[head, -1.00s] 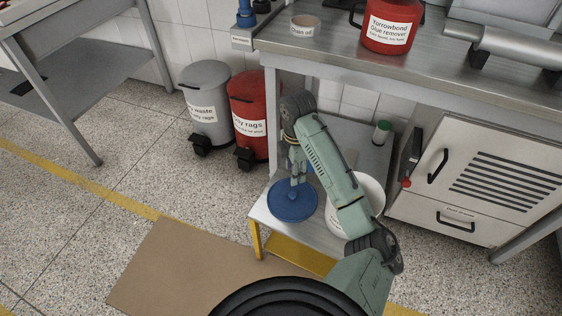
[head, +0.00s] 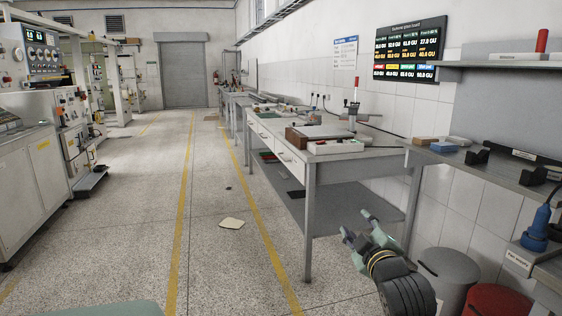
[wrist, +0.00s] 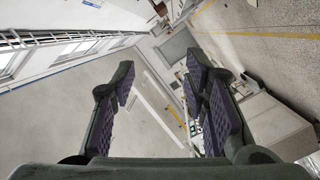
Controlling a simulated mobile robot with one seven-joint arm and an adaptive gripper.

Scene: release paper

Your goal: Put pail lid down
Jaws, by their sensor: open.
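My gripper (head: 358,228) is raised at the lower right of the head view, in front of the long workbench. Its fingers are apart with nothing between them. In the wrist view the two dark padded fingers (wrist: 160,105) stand wide apart, with the wall and room beyond them. The blue pail lid and the white pail are not in either present view.
A long grey workbench (head: 312,200) with a lower shelf runs along the right wall. A grey bin (head: 447,268) and a red bin (head: 497,300) stand at the lower right. Machines (head: 40,150) line the left. The floor aisle (head: 150,230) is mostly open.

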